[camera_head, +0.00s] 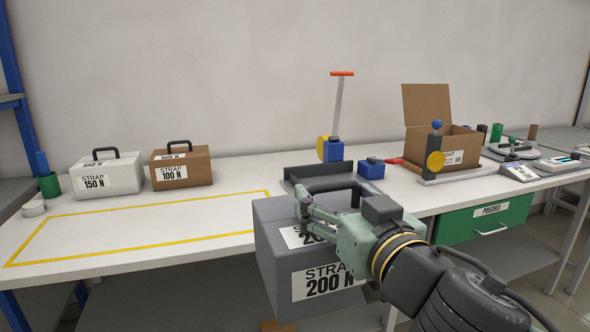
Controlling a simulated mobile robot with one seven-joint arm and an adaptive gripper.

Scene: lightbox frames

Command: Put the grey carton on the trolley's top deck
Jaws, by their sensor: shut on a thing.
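The grey carton (280,262) has a black handle and white labels reading "STRAP 200 N". It hangs in front of the workbench's front edge, in the lower middle of the head view. My gripper (306,206) is shut on it at the handle, though the exact contact is partly hidden by the fingers. My gripper and wrist cover the carton's right part. I cannot make out the trolley or its top deck in this view.
On the workbench (235,229) stand a white carton (120,178) marked 150 N and a brown carton (197,174) marked 100 N. A yellow-outlined area in front of them is bare. An open cardboard box (462,148) stands right, above a green drawer (460,228).

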